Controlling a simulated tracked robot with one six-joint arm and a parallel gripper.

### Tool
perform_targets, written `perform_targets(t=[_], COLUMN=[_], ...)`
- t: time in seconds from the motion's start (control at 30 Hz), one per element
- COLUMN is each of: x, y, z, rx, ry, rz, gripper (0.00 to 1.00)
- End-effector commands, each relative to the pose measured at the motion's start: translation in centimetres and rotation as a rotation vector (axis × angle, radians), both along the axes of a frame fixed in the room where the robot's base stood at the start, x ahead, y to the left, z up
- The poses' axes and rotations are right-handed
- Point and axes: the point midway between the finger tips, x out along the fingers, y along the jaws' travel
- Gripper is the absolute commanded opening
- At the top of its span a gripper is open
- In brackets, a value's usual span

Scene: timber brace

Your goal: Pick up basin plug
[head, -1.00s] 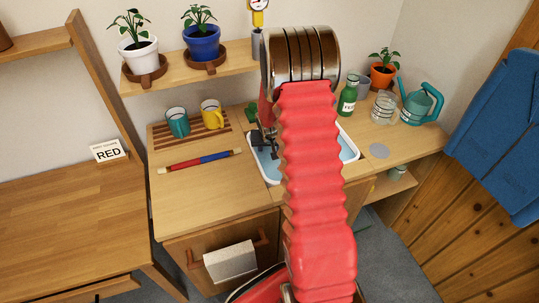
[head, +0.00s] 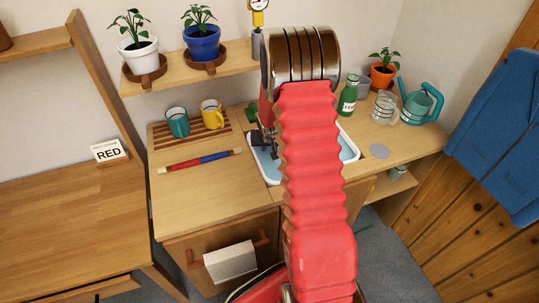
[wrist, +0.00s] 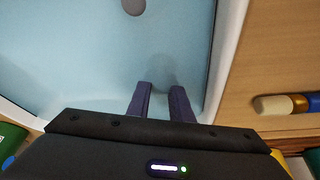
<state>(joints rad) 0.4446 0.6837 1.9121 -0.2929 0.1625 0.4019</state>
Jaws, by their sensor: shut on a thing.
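The basin (head: 348,150) is a white-rimmed sink with a light blue inside, set in the counter; my arm covers its middle. In the wrist view the basin (wrist: 70,60) fills most of the picture. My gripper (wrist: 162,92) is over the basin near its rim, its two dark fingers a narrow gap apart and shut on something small. The basin plug is not clearly visible; what is between the fingers is hard to make out. A faint grey blur lies just beyond the fingertips. A grey round spot (wrist: 133,6) shows on the basin floor; I cannot tell whether it is the drain.
A teal mug (head: 177,122) and yellow mug (head: 211,114) stand on a slatted board left of the basin. A red-and-blue rod (head: 200,160) lies in front. A green bottle (head: 348,98), glass jar (head: 385,107), watering can (head: 420,102) and grey disc (head: 379,151) are right.

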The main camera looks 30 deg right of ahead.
Motion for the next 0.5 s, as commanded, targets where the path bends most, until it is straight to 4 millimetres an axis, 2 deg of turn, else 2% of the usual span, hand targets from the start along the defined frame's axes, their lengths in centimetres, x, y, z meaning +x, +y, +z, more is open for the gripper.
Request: perform_targets(t=[0.33,0.5], x=[0.0,0.05], y=[-0.02,-0.09], z=[0.07,0.94], rx=[0.0,-0.002], ry=[0.0,-0.002], rz=[0.0,-0.002], gripper=[0.0,0.0])
